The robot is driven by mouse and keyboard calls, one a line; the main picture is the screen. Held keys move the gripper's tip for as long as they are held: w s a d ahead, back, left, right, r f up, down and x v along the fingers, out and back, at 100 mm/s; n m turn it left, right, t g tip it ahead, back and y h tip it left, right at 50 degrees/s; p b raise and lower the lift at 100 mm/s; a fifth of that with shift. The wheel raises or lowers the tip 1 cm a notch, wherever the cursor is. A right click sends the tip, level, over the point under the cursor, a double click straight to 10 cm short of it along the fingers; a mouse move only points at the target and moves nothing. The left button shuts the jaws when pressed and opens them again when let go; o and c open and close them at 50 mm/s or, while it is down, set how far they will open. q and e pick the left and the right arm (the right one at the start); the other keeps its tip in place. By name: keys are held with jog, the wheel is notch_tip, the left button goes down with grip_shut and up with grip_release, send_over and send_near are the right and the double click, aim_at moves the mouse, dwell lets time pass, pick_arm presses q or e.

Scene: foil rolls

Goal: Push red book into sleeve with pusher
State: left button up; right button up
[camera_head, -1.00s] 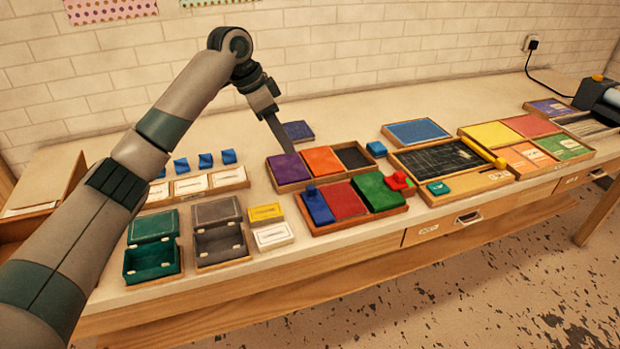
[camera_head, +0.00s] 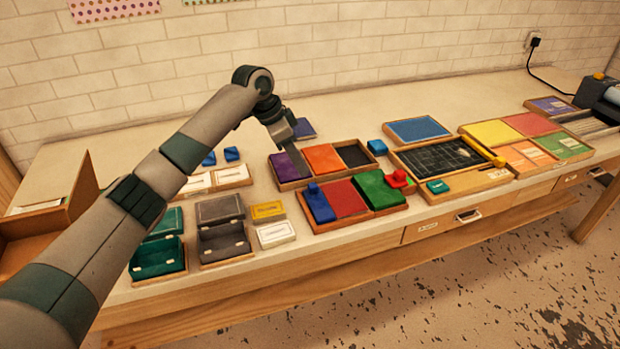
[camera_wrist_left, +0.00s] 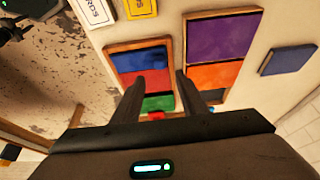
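A red panel (camera_head: 346,198), which looks like the red book, lies in the front wooden tray (camera_head: 366,218) between a blue panel (camera_head: 319,205) and a green one (camera_head: 377,190). A small blue block (camera_head: 313,188) stands at the blue panel's back edge. A small red block (camera_head: 399,178) is by the green panel. I cannot tell which thing is the pusher or the sleeve. My left gripper (camera_head: 297,160) is above the back tray, over its purple panel. In the left wrist view its fingers (camera_wrist_left: 158,85) are apart and empty, with the front tray beyond. My right gripper is not seen.
The back tray holds purple, orange (camera_head: 322,158) and black panels. A blackboard tray (camera_head: 440,157) and a blue panel (camera_head: 417,130) lie to the right. Open green (camera_head: 155,256) and grey (camera_head: 222,240) boxes stand left, with yellow (camera_head: 267,210) and white cards beside them.

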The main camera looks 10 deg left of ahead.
aim_at(312, 185)
pick_arm(q)
jog(key=p+x, duration=0.2)
jog(key=x, duration=0.7)
jog(key=shift+d+f, duration=0.1)
jog(key=shift+f, duration=0.05)
jog(key=shift+c, duration=0.3)
grip_shut()
